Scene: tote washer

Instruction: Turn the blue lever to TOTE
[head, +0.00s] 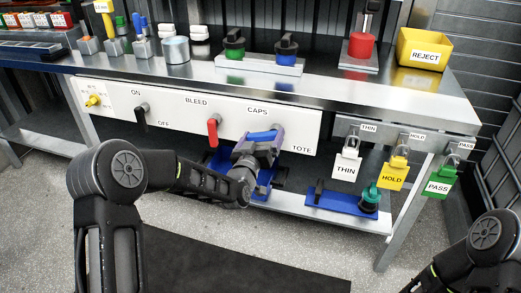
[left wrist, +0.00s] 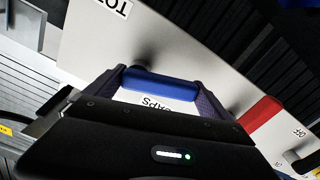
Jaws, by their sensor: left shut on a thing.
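The blue lever (head: 262,135) is on the white panel, between the CAPS label (head: 257,112) above and the TOTE label (head: 301,150) at lower right. It lies nearly level in the head view. My left gripper (head: 262,146) is shut on the lever, its fingers at either side of the grip. In the left wrist view the blue grip (left wrist: 162,85) lies between the fingers, with CAPS upside down behind it and part of the TOTE label (left wrist: 110,5) at the top. My right gripper is out of view; only part of that arm shows.
The red BLEED lever (head: 213,130) is just left of my left gripper and hangs down. A black ON/OFF lever (head: 142,108) is farther left. Hanging THIN (head: 346,168), HOLD (head: 392,177) and PASS (head: 439,185) tags are at right. A lower shelf holds a blue tray (head: 335,202).

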